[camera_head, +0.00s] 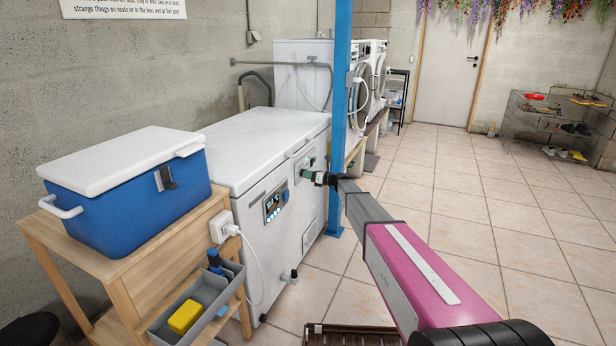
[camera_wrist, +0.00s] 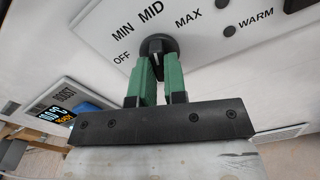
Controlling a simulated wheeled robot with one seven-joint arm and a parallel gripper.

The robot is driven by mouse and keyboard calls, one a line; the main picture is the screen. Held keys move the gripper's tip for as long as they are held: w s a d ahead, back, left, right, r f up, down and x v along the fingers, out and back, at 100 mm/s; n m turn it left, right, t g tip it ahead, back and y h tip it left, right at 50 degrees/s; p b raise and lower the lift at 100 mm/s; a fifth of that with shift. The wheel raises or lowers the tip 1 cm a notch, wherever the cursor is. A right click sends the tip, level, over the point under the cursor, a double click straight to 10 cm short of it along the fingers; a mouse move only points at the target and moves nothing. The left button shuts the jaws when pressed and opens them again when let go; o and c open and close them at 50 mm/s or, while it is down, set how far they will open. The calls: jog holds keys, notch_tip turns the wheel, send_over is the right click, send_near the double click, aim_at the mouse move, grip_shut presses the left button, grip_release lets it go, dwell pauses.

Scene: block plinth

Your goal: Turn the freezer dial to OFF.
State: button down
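The white chest freezer (camera_head: 262,135) stands against the wall left of the blue post. Its black dial (camera_wrist: 155,44) sits on a white panel marked OFF, MIN, MID and MAX. The dial's raised grip appears to point up near MID; its exact mark is hard to read. My gripper (camera_wrist: 157,66) has its two green fingers close together, one on each side of the dial's grip, with a narrow gap between them. They look closed on it. In the head view my gripper (camera_head: 313,175) reaches the freezer's front, and the dial is mostly hidden there.
A lit display (camera_head: 272,206) is left of the dial on the freezer front. A blue post (camera_head: 341,110) stands close behind my gripper. A wooden table (camera_head: 118,275) with a blue cooler (camera_head: 135,205) is at left. Tiled floor is open at right.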

jog(key=shift+n, duration=0.3)
jog(key=shift+w+d+n, duration=0.1)
jog(key=shift+n, duration=8.5)
jog(key=c, duration=1.2)
grip_release()
jog(key=shift+r, duration=0.1)
jog(key=shift+o, duration=0.2)
jog(key=v, duration=1)
jog(key=shift+d, duration=0.35)
